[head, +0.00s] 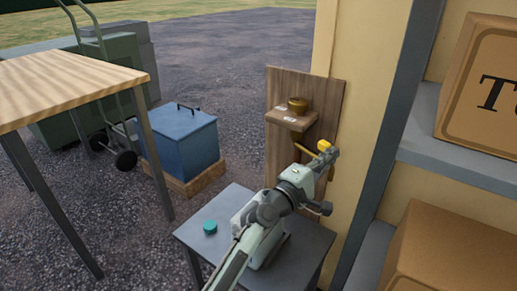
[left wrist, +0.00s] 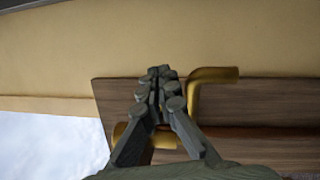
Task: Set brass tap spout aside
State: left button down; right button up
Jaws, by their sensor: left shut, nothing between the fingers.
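A brass cylinder (left wrist: 130,135) lies partly hidden behind the fingers. Yellow parts (head: 325,146) show beside the gripper in the head view. My right gripper is not in view.
A grey table (head: 190,237) below the board holds a teal round piece (head: 210,228) and has some bare top. A blue box (head: 180,142) and a wooden table (head: 70,82) stand left. Shelves with cardboard boxes (head: 490,90) stand close on the right.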

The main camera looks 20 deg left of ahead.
pick_arm(q)
jog(key=shift+x, duration=0.75)
jog(key=shift+d+f, duration=0.1)
jog(key=shift+d, duration=0.05)
jog(key=shift+s, duration=0.15)
dwell(0.6)
jog(key=v, duration=1.2)
